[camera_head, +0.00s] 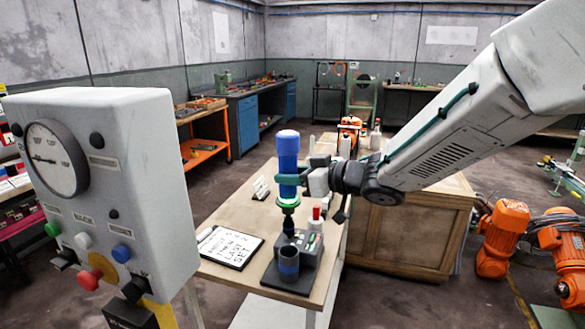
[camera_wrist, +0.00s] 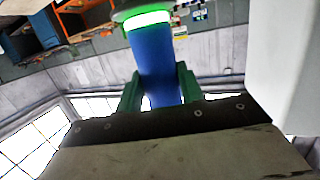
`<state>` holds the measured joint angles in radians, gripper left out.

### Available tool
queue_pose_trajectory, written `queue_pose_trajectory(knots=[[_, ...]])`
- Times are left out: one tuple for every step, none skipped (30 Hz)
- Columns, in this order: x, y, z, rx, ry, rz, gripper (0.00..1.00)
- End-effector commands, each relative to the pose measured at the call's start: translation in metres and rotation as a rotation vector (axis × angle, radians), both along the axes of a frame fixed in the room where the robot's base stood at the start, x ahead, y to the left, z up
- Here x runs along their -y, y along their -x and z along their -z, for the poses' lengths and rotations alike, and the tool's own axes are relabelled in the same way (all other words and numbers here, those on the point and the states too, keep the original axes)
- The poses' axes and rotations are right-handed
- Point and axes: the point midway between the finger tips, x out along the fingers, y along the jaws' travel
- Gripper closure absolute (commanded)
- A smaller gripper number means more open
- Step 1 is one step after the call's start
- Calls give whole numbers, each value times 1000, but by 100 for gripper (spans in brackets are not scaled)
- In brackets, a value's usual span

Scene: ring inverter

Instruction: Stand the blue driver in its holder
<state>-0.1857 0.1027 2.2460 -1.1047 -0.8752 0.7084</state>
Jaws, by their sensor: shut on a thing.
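The blue driver (camera_head: 287,150) is upright in the head view, with a lit green ring and a dark lower end pointing down. My gripper (camera_head: 289,178) is shut around its body from the right. In the wrist view the driver (camera_wrist: 158,65) is between the two green fingers of my gripper (camera_wrist: 160,90).
A grey box (camera_head: 310,246) with a red-capped item stands right behind the cup. A clipboard (camera_head: 229,246) lies left on the wooden table (camera_head: 222,275). A grey control panel with a gauge (camera_head: 110,170) fills the left foreground. Orange machines (camera_head: 502,235) stand at the right.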

Motion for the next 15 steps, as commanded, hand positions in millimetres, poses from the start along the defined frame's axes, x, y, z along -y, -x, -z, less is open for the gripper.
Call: queue_pose_trajectory(knots=[[0,0,5,-1,-2,-1,92],[0,0,8,-1,-3,-1,92],[0,0,13,-1,-3,-1,92],[0,0,16,-1,-2,-1,92],[0,0,19,0,-1,-1,92],[0,0,23,1,-2,-1,92],[0,0,26,0,-2,0,92],[0,0,30,0,-3,0,92],[0,0,34,0,-2,-1,92],[0,0,37,0,-2,-1,92],[0,0,41,0,-2,-1,92],[0,0,45,0,-1,-1,92],[0,0,49,-1,-2,0,92],[0,0,52,0,-3,0,92],[-1,0,56,0,-2,-1,92]])
